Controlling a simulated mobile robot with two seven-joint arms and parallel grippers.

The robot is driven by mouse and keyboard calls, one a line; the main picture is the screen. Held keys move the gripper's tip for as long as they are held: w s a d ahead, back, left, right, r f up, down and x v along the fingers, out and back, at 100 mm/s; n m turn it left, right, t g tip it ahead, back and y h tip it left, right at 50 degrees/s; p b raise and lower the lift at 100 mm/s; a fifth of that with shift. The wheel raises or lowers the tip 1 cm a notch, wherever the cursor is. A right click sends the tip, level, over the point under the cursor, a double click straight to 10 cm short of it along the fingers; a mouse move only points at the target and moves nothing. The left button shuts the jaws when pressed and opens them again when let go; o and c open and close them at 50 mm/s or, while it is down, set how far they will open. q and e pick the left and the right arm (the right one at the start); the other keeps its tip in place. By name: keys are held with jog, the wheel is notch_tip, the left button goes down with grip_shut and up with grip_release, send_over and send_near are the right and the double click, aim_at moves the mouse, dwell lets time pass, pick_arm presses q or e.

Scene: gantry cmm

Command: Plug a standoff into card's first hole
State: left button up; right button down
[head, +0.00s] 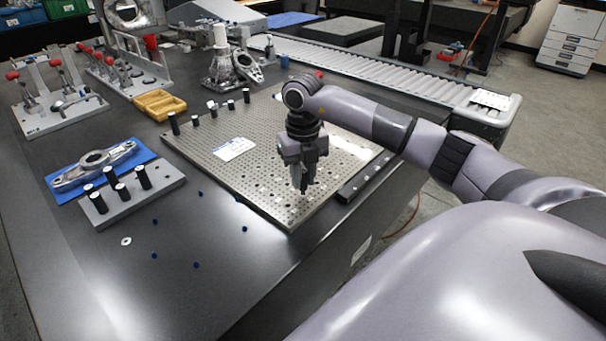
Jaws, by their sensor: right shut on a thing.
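My right gripper (304,187) points down over the front right part of the perforated metal plate (270,203). It is shut on a small dark piece, apparently a standoff, mostly hidden by the fingers. I cannot tell whether the piece touches the plate. A white card (233,149) lies on the plate, left of the gripper; its print is too small to read. Several black standoffs stand upright in a grey block (155,191) at the left. More black posts (174,123) stand in a row along the plate's back left edge. My left gripper is out of view.
A connecting-rod-like part (95,165) lies on a blue mat (60,190). Small dark blue pieces (196,265) and a washer (126,241) lie scattered on the dark table (90,270). A yellow bin (160,104), clamp fixtures (60,115) and a roller conveyor (370,72) stand behind.

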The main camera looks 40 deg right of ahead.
aim_at(303, 171)
jog(key=shift+f, duration=0.25)
dwell(0.6)
jog(key=shift+f, duration=0.6)
jog(key=c, duration=0.9)
grip_release()
jog(key=shift+r, duration=3.6)
